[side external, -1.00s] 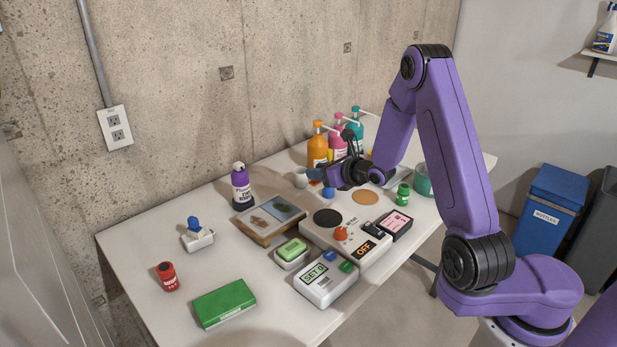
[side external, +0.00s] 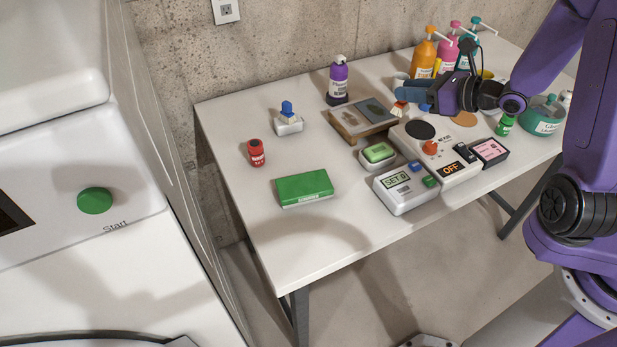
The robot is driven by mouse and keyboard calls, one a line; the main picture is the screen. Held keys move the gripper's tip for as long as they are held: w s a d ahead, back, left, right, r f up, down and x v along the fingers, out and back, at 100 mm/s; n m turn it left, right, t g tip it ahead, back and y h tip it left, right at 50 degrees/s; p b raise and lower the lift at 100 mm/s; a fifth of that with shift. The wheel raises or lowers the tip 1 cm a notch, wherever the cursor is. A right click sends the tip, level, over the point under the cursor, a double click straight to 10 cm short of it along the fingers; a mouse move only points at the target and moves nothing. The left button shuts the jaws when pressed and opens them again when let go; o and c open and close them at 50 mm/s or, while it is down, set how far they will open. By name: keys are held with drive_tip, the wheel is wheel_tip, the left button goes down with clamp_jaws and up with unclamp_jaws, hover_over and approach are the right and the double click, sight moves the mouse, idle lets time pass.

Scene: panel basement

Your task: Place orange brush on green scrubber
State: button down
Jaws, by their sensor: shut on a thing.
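My gripper (side external: 404,97), with blue fingers, is over the back of the table, near the right end of the framed board. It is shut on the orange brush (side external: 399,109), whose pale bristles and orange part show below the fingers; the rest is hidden.
Between them are the framed board (side external: 352,132), a green bar in a white dish (side external: 379,154) and a white timer box (side external: 404,195). A red bottle (side external: 256,153) and a blue-topped white holder (side external: 288,124) stand behind the green block. Pump bottles (side external: 424,58) line the back.

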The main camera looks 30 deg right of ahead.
drive_tip(key=s+a+r+n+g+y, duration=0.1)
drive_tip(key=s+a+n+g+y, duration=0.3)
drive_tip(key=s+a, duration=0.3)
drive_tip(key=s+a+r+n+g+y, duration=0.1)
drive_tip(key=s+a+n+g+y, duration=0.3)
drive_tip(key=a, duration=0.5)
hover_over(311, 184)
drive_tip(key=shift+n+h, duration=0.4)
wheel_tip(311, 184, down, 10)
drive_tip(key=shift+f, duration=0.25)
drive_tip(key=shift+w+f+t, duration=0.1)
drive_tip(key=shift+f+t, duration=0.2)
drive_tip(key=shift+f, duration=1.15)
drive_tip(key=shift+f, duration=0.1)
drive_tip(key=c, duration=0.9)
unclamp_jaws()
drive_tip(key=shift+o, duration=0.2)
